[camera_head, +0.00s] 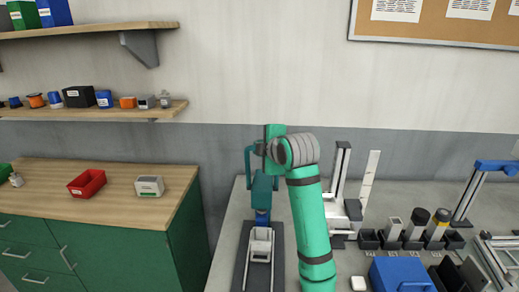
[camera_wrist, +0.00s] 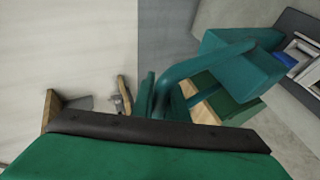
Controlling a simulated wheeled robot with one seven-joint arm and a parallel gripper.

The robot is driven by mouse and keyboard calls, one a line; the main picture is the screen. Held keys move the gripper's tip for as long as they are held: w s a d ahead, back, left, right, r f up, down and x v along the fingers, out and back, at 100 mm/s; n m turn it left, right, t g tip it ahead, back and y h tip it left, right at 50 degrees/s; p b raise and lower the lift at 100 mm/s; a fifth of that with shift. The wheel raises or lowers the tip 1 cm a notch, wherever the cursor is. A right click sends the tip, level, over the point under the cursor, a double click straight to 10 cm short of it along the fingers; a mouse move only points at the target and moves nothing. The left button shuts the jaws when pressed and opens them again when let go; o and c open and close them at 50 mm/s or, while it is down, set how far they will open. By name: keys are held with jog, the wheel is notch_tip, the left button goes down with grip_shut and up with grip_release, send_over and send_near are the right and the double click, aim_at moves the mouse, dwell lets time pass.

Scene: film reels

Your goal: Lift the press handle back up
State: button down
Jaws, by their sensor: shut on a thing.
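The teal press (camera_head: 263,190) stands on the bench left of my arm, with a blue ram below its head and a grey-white block under it on the dark base. Its bent teal handle (camera_head: 248,162) rises at the press's left side. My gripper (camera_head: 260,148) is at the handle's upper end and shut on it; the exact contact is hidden. In the wrist view, the handle (camera_wrist: 190,72) curves from the press head (camera_wrist: 238,68) toward my gripper. The green and black gripper body fills the bottom, and the fingertips cannot be made out clearly.
A wooden-topped green cabinet (camera_head: 100,177) with a red bin (camera_head: 87,183) stands to the left. Right of my arm are a grey stand (camera_head: 343,190), several small holders and a blue box (camera_head: 400,272). Wall shelves hang at upper left.

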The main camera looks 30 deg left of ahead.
jog(key=shift+a+f, duration=0.1)
jog(key=shift+f, duration=0.75)
jog(key=c, duration=1.7)
grip_release()
jog(key=shift+w+f, duration=0.1)
jog(key=shift+w, duration=0.05)
jog(key=shift+c, duration=0.2)
jog(key=shift+r, duration=0.4)
jog(key=v, duration=1)
jog(key=shift+d+r, duration=0.2)
